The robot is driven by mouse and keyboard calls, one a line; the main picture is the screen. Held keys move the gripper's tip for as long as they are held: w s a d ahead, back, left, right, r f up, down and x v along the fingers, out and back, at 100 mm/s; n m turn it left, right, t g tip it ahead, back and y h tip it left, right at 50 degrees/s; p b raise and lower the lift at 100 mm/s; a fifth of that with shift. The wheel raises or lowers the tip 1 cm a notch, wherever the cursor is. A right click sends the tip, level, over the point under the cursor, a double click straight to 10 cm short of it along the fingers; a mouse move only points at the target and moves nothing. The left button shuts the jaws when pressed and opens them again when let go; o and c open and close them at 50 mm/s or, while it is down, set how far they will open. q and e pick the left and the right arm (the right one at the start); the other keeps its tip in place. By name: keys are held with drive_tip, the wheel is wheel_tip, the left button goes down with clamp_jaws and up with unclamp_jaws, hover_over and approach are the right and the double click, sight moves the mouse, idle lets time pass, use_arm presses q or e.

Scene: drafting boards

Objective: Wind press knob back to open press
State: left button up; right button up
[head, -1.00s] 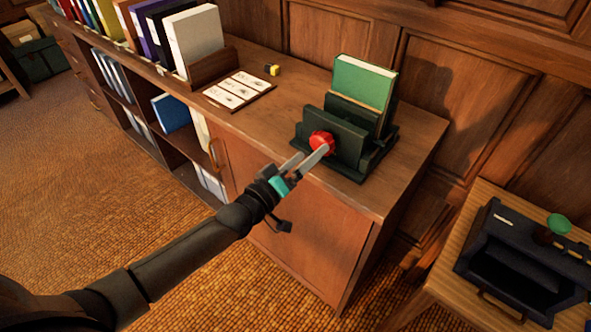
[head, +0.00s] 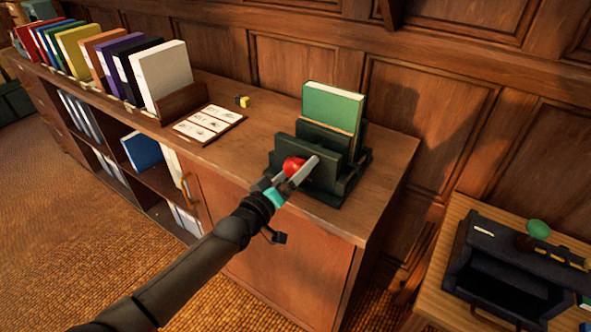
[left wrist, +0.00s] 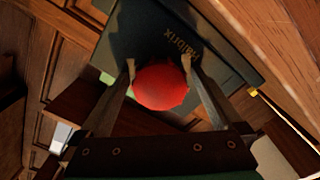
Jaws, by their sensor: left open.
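The dark green press (head: 333,190) stands on the right end of the wooden cabinet top. A green book (head: 334,104) stands upright in it, behind the front plate. The red round press knob (head: 293,166) sits on the front plate. My left gripper (head: 294,172) is at the knob, with its two fingers open on either side. In the left wrist view the red knob (left wrist: 161,86) lies between the fingertips (left wrist: 160,70), in front of the dark plate. Whether the fingers touch it I cannot tell. My right gripper is out of view.
A row of coloured binders (head: 110,60) stands at the back left of the cabinet (head: 230,150). A card with several pictures (head: 208,124) and a small yellow-black block (head: 242,101) lie left of the press. A black device with a green knob (head: 520,262) sits on a side table at right.

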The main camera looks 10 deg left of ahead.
use_arm(q)
drive_tip(key=m+p, duration=0.1)
drive_tip(key=m, duration=0.2)
drive_tip(key=shift+r+m, duration=0.1)
drive_tip(key=shift+m, duration=0.2)
drive_tip(key=m+p, duration=0.1)
drive_tip(key=m, duration=1.2)
drive_tip(key=shift+m, duration=0.4)
